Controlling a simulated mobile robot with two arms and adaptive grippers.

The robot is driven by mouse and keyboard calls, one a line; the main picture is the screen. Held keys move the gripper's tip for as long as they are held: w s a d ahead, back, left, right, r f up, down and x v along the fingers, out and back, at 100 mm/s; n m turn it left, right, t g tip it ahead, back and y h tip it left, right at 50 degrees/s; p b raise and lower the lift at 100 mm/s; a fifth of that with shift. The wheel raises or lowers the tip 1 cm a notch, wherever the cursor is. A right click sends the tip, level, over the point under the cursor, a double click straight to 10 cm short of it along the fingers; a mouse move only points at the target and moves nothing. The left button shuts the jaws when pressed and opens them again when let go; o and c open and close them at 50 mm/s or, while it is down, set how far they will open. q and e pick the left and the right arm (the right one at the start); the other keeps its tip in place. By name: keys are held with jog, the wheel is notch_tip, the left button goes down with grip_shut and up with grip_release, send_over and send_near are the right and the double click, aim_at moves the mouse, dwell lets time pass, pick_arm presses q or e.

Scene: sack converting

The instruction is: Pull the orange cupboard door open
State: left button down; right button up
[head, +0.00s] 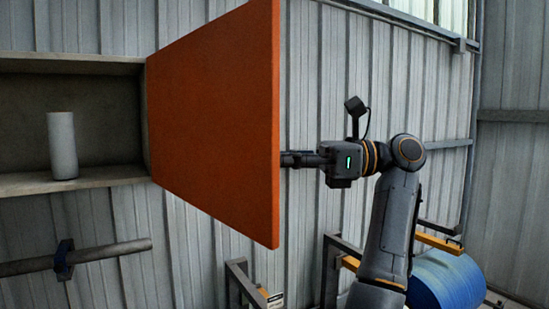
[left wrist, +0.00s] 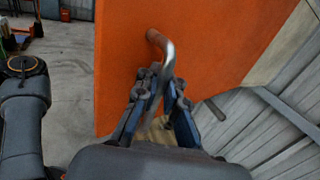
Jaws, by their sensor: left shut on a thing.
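The orange cupboard door (head: 210,115) stands swung out wide from the cupboard, hinged at the right side of its opening. In the head view its inner face shows; its handle is hidden behind it. In the left wrist view the outer face of the door (left wrist: 205,50) fills the upper middle, with a curved metal handle (left wrist: 166,48) on it. My left gripper (left wrist: 163,85) is shut on this handle, a finger on each side. In the head view my left gripper (head: 298,159) reaches the door from the right; its fingertips are hidden by the door edge. My right gripper is in neither view.
The open cupboard (head: 100,179) holds a pale upright cylinder (head: 62,145). A pipe (head: 105,251) runs along the wall below it. A blue drum (head: 447,280) and a metal frame (head: 332,265) stand low at the right. The left wrist view shows concrete floor (left wrist: 65,75).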

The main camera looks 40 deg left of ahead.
pick_arm(q)
jog(key=shift+s, duration=0.2)
jog(key=c, duration=1.8)
grip_release()
jog(key=shift+d, duration=0.1)
jog(key=shift+o, duration=0.4)
jog(key=shift+w+d, duration=0.1)
jog(key=shift+d, duration=0.1)
jog(key=shift+r, duration=0.1)
notch_tip(320, 180, up, 10)
jog(key=shift+f, duration=0.1)
